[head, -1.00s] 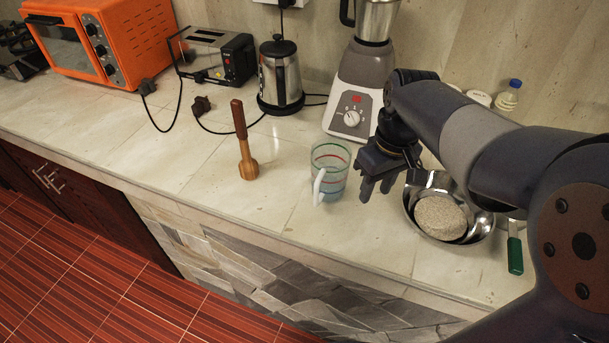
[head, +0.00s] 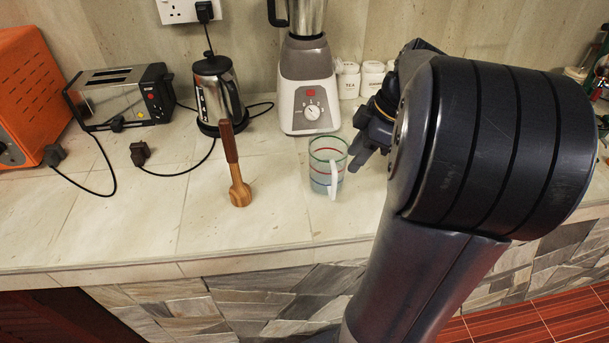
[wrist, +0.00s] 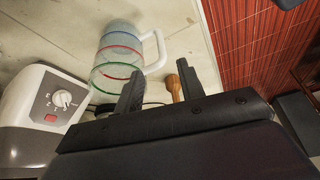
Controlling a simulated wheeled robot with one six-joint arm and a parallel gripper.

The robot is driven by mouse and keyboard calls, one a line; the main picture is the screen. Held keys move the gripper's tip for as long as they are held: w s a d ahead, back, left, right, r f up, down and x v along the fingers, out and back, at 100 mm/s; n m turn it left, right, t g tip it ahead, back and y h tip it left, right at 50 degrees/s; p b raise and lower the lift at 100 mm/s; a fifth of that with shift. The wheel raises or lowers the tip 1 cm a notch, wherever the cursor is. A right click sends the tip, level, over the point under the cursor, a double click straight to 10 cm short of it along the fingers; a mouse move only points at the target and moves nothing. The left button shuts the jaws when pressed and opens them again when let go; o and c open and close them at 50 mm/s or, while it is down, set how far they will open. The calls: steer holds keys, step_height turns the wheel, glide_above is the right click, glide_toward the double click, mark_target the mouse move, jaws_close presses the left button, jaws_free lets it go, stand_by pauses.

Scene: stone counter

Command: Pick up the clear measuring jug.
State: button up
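The clear measuring jug (head: 324,172) stands upright on the counter, with a green rim, a red band and a white handle toward the front. It also shows in the wrist view (wrist: 119,62), beyond the fingers and to the left. My gripper (head: 366,153) is just right of the jug in the head view, partly hidden by my arm. In the wrist view its two fingers (wrist: 160,88) are spread apart with nothing between them.
A wooden masher (head: 235,170) stands left of the jug. A blender (head: 308,92) stands behind it, with a kettle (head: 218,95) and toaster (head: 120,97) to the left. White canisters (head: 360,80) stand at the back. The counter in front of the jug is clear.

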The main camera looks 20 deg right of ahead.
mark_target(329, 171)
steer(key=x, duration=1)
steer(key=shift+s+f, duration=0.2)
steer(key=shift+f, duration=0.1)
steer(key=shift+d, duration=0.1)
jaws_close()
